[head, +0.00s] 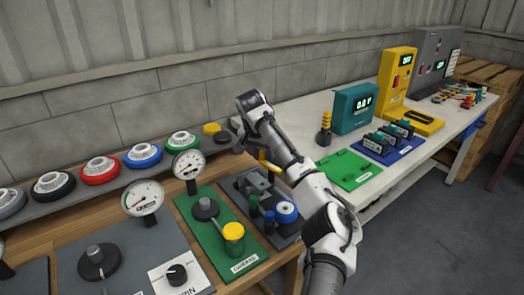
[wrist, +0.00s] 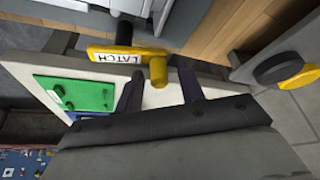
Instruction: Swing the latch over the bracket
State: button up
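The yellow latch (wrist: 120,54), labelled LATCH, lies across the upper middle of the wrist view, with a yellow peg (wrist: 158,71) at its right end. In the head view a bit of the yellow latch (head: 264,156) shows beside my forearm. My gripper (wrist: 160,82) is open, its two dark fingers on either side of the peg with gaps showing; it does not grip it. In the head view my gripper (head: 240,137) is small and partly hidden by the wrist. A grey block (head: 257,183) on the dark panel may be the bracket; I cannot tell.
A white table (head: 285,112) stands behind my arm.

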aim_at(261, 160)
jog(key=shift+c, duration=0.3)
grip_shut()
jog(key=shift+s+a+r+n, duration=0.1)
jog(key=shift+n, duration=0.3)
jog(key=n+p, duration=0.1)
jog(key=s+n+y+p, duration=0.1)
jog(key=n+p, duration=0.1)
jog(key=shift+s+a+n+y, duration=0.1)
jog(key=shift+a+n+y, duration=0.2)
jog(key=shift+a, duration=0.05)
jog(key=s+n+y+p, duration=0.1)
jog(key=n, duration=0.1)
jog(key=s+n+y+p, duration=0.1)
jog(key=n+p, duration=0.1)
jog(key=n, duration=0.1)
jog(key=n+y+p, duration=0.1)
jog(key=n+p, duration=0.1)
jog(key=n, duration=0.1)
jog(key=shift+s+g, duration=0.4)
jog(key=shift+s+d+n+g+y+p, duration=0.15)
jog(key=shift+s+n+g+y+p, duration=0.15)
jog(key=shift+n, duration=0.6)
jog(key=shift+s+d+n+g+y+p, duration=0.1)
jog(key=shift+s+n+g+y+p, duration=0.15)
jog(key=shift+n, duration=0.65)
